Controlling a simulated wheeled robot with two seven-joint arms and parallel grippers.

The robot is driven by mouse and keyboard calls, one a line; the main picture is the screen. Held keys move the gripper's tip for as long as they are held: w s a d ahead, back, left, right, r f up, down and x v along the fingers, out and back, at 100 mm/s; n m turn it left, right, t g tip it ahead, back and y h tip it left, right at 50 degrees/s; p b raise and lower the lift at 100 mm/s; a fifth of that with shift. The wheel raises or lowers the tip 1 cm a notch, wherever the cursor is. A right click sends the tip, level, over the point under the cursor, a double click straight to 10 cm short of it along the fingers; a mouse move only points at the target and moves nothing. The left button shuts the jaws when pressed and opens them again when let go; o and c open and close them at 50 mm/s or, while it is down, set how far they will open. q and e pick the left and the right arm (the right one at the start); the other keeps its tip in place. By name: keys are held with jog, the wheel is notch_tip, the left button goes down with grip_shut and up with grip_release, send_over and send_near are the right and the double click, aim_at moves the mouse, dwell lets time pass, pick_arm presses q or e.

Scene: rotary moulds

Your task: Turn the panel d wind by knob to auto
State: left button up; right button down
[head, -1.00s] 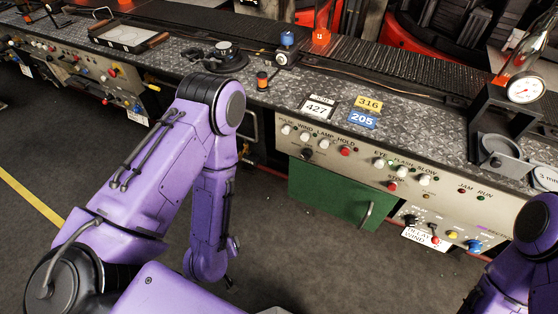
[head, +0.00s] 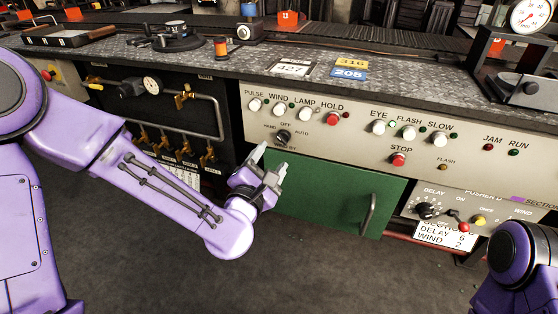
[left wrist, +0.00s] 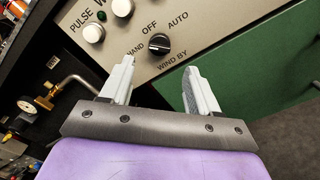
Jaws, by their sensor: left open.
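The black wind by knob (head: 284,137) sits on the cream control panel, below the pulse, wind, lamp and hold row. Hand, off and auto are printed around it. In the left wrist view the knob (left wrist: 160,44) shows between and beyond the fingertips, with auto to its upper right. I cannot tell for sure which mark it points at. My left gripper (head: 270,160) is open and empty, just below the knob and apart from it. Its two pale fingers (left wrist: 160,68) also show in the left wrist view. My right gripper is not in view; only my right arm shows.
White buttons (head: 276,111) and a red hold button (head: 332,119) stick out above the knob. A green door (head: 330,195) with a handle (head: 369,213) is below. Pipes and brass valves (head: 184,146) are left. The floor in front is clear.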

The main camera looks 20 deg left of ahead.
aim_at(281, 141)
pick_arm(q)
jog(key=w, duration=0.7)
jog(key=shift+d+r, duration=0.1)
jog(key=shift+d, duration=0.05)
jog(key=c, duration=1.1)
jog(key=shift+o, duration=0.3)
jog(key=m+p, duration=0.1)
jog(key=m, duration=0.3)
jog(key=shift+m, duration=0.4)
jog(key=m+p, duration=0.1)
jog(key=m, duration=0.3)
jog(key=shift+r+m, duration=0.1)
jog(key=shift+m, duration=0.2)
jog(key=m+p, duration=0.1)
jog(key=m, duration=0.3)
jog(key=shift+p, duration=0.3)
jog(key=shift+m+p, duration=0.45)
jog(key=shift+m, duration=1.85)
